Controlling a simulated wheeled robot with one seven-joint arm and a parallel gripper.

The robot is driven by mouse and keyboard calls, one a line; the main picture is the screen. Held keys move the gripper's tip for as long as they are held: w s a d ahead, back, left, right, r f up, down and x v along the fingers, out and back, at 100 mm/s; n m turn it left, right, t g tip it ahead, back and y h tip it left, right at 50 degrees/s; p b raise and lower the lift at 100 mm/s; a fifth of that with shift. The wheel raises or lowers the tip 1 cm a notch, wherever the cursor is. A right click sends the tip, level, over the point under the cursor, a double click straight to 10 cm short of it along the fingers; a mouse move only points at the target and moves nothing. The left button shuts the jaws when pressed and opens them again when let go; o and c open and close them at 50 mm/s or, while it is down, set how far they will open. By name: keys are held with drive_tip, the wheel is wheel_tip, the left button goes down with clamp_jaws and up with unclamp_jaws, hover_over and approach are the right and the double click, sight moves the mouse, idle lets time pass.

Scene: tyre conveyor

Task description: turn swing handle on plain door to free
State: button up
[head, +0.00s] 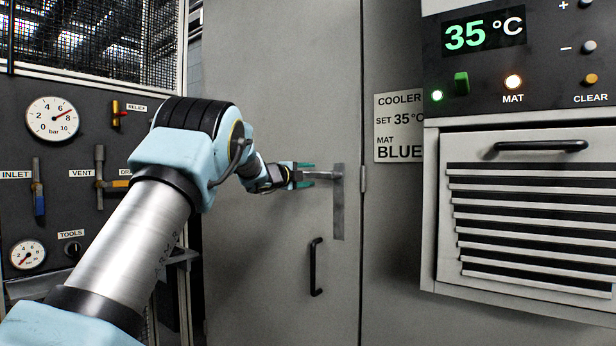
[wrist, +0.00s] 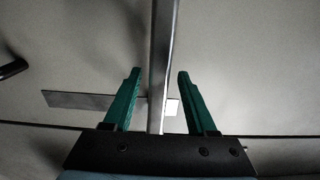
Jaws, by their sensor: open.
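The plain grey door (head: 265,240) fills the middle of the head view. Its swing handle (head: 338,215) has an upright metal plate and a lever pointing left, roughly level. My gripper (head: 306,173) reaches the lever from the left, and its green fingers are open. In the wrist view the bar of the swing handle (wrist: 159,50) runs between the two fingers of my gripper (wrist: 158,74), with a gap visible on each side. The plate lies behind the fingers there. The fingers hide part of the lever in the head view.
A black pull handle (head: 316,267) sits lower on the door. The door's right edge has a hinge (head: 362,180). A cooler sign (head: 399,127) and control panel (head: 520,60) are to the right. A gauge board (head: 85,170) with valves stands left, close to my arm.

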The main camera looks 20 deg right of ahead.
drive_tip(key=b+v, duration=0.2)
drive_tip(key=v, duration=0.9)
drive_tip(key=shift+b, duration=0.35)
drive_tip(key=shift+w, duration=0.1)
